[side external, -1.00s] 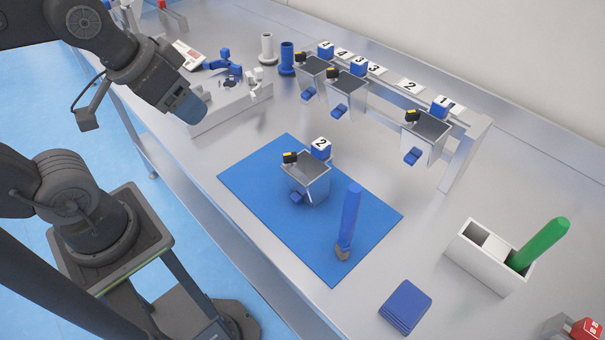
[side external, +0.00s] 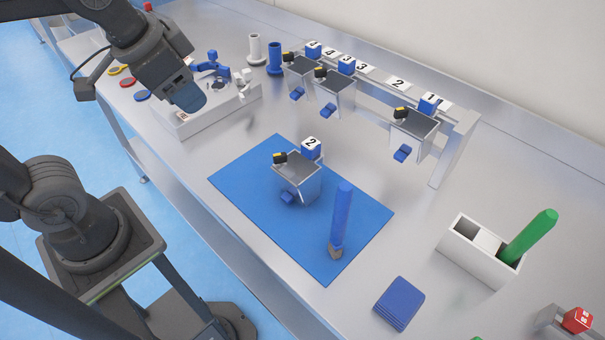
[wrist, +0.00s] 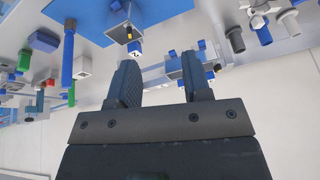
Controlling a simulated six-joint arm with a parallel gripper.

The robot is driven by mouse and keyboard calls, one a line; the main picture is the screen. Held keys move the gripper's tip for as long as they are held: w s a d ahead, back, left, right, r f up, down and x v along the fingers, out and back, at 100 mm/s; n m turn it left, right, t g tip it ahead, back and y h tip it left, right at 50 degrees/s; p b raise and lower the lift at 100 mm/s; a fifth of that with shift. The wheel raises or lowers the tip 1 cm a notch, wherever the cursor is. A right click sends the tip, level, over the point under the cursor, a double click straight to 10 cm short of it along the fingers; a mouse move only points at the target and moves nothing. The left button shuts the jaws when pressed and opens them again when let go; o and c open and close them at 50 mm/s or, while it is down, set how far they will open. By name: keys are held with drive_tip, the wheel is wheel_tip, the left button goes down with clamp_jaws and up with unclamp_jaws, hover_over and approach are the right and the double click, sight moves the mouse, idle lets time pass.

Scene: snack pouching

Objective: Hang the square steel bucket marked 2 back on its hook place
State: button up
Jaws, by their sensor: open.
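The square steel bucket marked 2 (side external: 297,179) stands upright on the blue mat (side external: 240,180), with a blue block labelled 2 at its back edge and a yellow-and-black clip at its rim. The hook place marked 2 (side external: 398,83) is a bare white label on the raised rail, between the buckets near labels 3 and 1. My gripper (side external: 188,97) is high at the left, over the white bench unit and well apart from the bucket. In the wrist view my gripper (wrist: 161,78) has its fingers spread with nothing held between them.
Other steel buckets hang along the rail (side external: 465,125), including one by label 1 (side external: 414,131). A blue stick (side external: 342,213) stands on the mat. A white box (side external: 478,252) with a green stick (side external: 529,237) and blue pads (side external: 402,303) are at the right.

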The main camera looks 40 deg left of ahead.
drive_tip(key=w+d+r+m+g, duration=0.2)
drive_tip(key=w+d+m, duration=0.2)
drive_tip(key=w+m, duration=0.35)
drive_tip(key=m+g, duration=0.3)
drive_tip(key=m, duration=0.5)
hover_over(311, 142)
wheel_tip(311, 142, down, 3)
wheel_tip(311, 142, down, 14)
drive_tip(key=shift+r, duration=0.2)
drive_tip(key=shift+c, duration=0.4)
clamp_jaws()
drive_tip(key=shift+r, duration=0.1)
